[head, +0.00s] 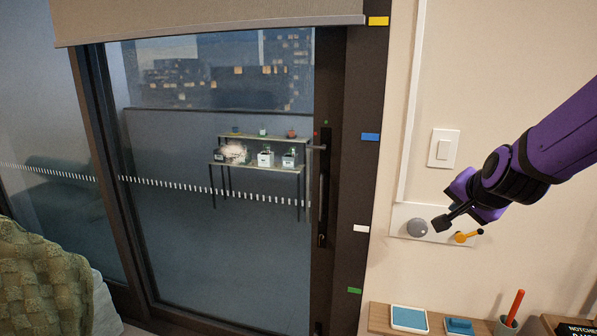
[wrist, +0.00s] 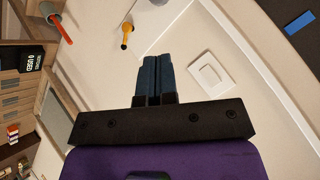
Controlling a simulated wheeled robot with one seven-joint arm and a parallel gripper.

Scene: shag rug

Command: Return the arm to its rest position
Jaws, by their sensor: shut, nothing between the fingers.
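My purple arm reaches in from the right edge of the head view, and my gripper (head: 440,224) is in front of the wall, by a white plate with a grey round knob (head: 417,228) and an orange lever (head: 466,236). In the wrist view my gripper (wrist: 153,60) is shut, with its two dark fingers together and nothing between them. The orange lever (wrist: 126,34) shows beyond the fingertips, to their left. Whether the fingertips touch the wall plate cannot be told.
A white light switch (head: 444,148) is on the wall above the plate. Below is a wooden shelf (head: 380,318) with a tablet, a blue item and a cup (head: 506,327) holding a red stick. A dark-framed glass door (head: 220,240) stands left. A green knitted cover (head: 40,285) is lower left.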

